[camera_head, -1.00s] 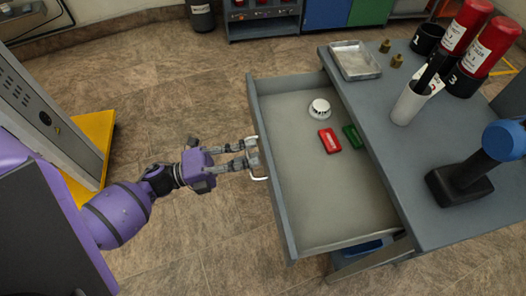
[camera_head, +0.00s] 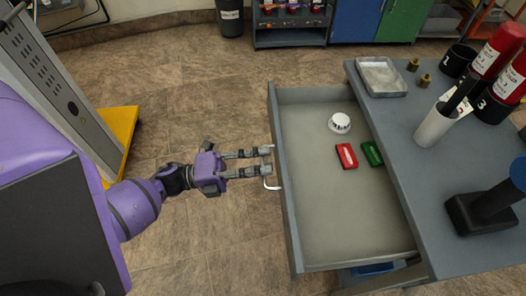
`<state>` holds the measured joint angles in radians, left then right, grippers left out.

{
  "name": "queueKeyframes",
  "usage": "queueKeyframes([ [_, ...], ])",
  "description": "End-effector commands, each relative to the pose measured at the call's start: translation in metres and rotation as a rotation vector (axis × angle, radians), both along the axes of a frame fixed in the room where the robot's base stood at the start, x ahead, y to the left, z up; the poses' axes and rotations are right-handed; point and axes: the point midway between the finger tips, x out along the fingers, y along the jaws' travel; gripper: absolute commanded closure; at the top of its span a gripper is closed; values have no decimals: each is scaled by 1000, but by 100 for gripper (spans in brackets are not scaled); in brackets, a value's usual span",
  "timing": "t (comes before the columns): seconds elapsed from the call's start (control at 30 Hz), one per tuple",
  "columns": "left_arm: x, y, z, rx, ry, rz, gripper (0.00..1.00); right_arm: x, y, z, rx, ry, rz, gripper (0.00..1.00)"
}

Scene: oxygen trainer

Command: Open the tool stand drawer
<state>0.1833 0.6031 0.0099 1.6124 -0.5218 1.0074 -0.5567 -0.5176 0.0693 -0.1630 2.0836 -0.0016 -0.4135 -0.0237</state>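The tool stand drawer (camera_head: 335,225) is pulled well out of the grey tool stand (camera_head: 440,232), toward the left. Its inside is in plain view. A pale bar handle (camera_head: 271,185) is on the drawer's front panel, partly hidden by my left gripper. My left gripper (camera_head: 267,160) is at the handle, with its two fingers apart and their tips overlapping the handle near the front panel. Whether they touch the handle cannot be told. My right gripper is not in view.
In the drawer lie a white round detector (camera_head: 340,123), a red box (camera_head: 346,156) and a green box (camera_head: 372,153). A metal tray (camera_head: 381,77), red cylinders and a black-and-blue tool (camera_head: 488,208) stand on top. Floor left of the drawer is clear; a cabinet on a yellow base stands far left.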

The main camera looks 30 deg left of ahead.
Motion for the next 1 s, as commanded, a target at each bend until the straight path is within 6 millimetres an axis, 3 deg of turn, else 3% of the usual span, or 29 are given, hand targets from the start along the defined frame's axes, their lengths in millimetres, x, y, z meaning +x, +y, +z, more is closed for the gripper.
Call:
queueKeyframes([
  [0.5, -57, 78, -18, 2, 2, 2, 85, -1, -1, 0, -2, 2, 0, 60],
  [0.7, -65, 89, -21, 1, 0, -1, 85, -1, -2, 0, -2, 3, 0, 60],
  [1.0, -65, 90, -20, 1, -1, -1, 85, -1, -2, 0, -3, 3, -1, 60],
])
